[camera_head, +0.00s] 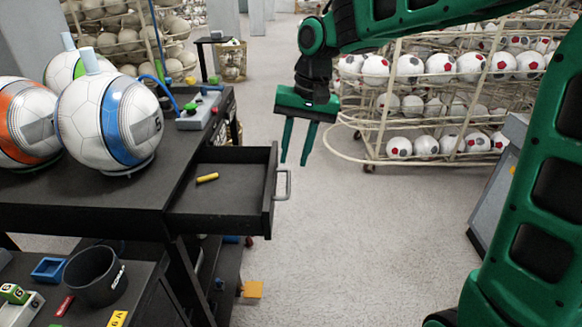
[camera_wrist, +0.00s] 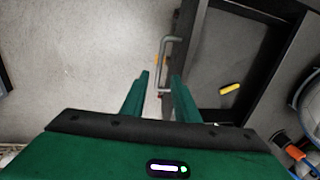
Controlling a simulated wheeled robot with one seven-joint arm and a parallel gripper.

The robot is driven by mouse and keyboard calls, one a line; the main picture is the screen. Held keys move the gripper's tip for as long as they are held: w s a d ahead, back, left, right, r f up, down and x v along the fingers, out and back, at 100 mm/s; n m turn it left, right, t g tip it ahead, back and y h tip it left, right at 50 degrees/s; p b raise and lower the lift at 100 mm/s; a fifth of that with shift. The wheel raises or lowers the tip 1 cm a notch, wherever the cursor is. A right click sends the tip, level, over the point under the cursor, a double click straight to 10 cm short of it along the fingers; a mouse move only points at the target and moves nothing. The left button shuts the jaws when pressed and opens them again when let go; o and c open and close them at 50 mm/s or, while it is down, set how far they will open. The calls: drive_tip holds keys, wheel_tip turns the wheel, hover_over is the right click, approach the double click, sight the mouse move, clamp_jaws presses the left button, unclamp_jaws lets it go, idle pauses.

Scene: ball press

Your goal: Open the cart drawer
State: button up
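The cart drawer (camera_head: 225,199) is pulled out from the black cart (camera_head: 120,205), with its inside showing and a small yellow item (camera_head: 207,178) lying in it. Its metal handle (camera_head: 284,185) is on the drawer's right face. My gripper (camera_head: 294,163) is above and just beyond the handle in the head view, pointing down, fingers apart and empty. In the wrist view, the fingers (camera_wrist: 158,85) are spread near the handle (camera_wrist: 164,65), and the drawer (camera_wrist: 235,60) lies to the right. I cannot tell whether a finger touches the handle.
Balls (camera_head: 108,122) stand on the cart top beside a grey control box (camera_head: 197,112). A lower black table (camera_head: 130,300) holds a dark cup (camera_head: 95,277) and small parts. Ball racks (camera_head: 440,95) stand at the back right. The floor (camera_head: 350,230) right of the drawer is clear.

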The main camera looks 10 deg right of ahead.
drive_tip(key=r, duration=0.4)
drive_tip(key=shift+d+r, duration=0.35)
drive_tip(key=shift+d, duration=0.05)
drive_tip(key=s+d+f+m+h, duration=0.1)
drive_tip(key=s+d+f+m, duration=0.15)
drive_tip(key=s+d, duration=0.8)
drive_tip(key=s+d+f+m+h, duration=0.1)
drive_tip(key=s+d+f, duration=0.3)
drive_tip(key=s+d, duration=0.65)
drive_tip(key=s+d+f, duration=0.4)
drive_tip(key=s+d, duration=0.1)
drive_tip(key=s, duration=0.2)
drive_tip(key=shift+s+d+f+g, duration=0.15)
drive_tip(key=shift+g, duration=0.15)
